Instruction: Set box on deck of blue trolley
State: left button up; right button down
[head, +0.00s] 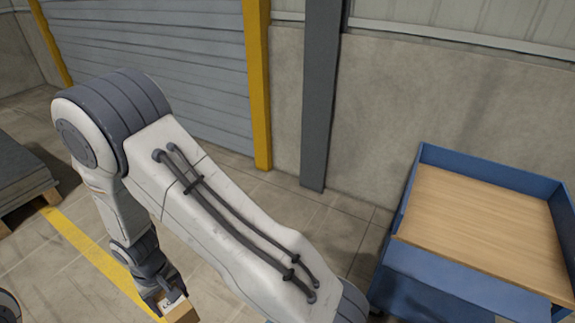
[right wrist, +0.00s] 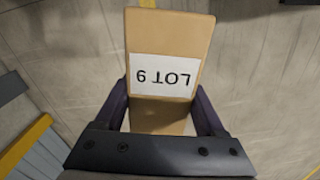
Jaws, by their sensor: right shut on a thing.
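A tan cardboard box (right wrist: 170,40) with a white label reading LOT 9 sits between the two fingers of my right gripper (right wrist: 160,108) in the right wrist view. The gripper is shut on it. In the head view my right gripper (head: 170,300) hangs low at the bottom left of centre, and the box (head: 184,313) is partly cut off by the frame edge. The blue trolley (head: 455,280) stands at the right, with a bare wooden deck (head: 490,225) inside raised blue sides. The box is well left of the trolley. My left gripper is not seen.
A pallet with a grey stack (head: 25,175) is at the left edge. A yellow floor line (head: 95,255) runs between it and my right gripper. A grey post (head: 320,95), a yellow post (head: 257,85) and a wall stand behind. Some floor left of the trolley is clear.

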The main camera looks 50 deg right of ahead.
aim_at(466, 222)
jog(key=z, duration=2.1)
jog(key=i, duration=1)
jog(key=u, duration=0.05)
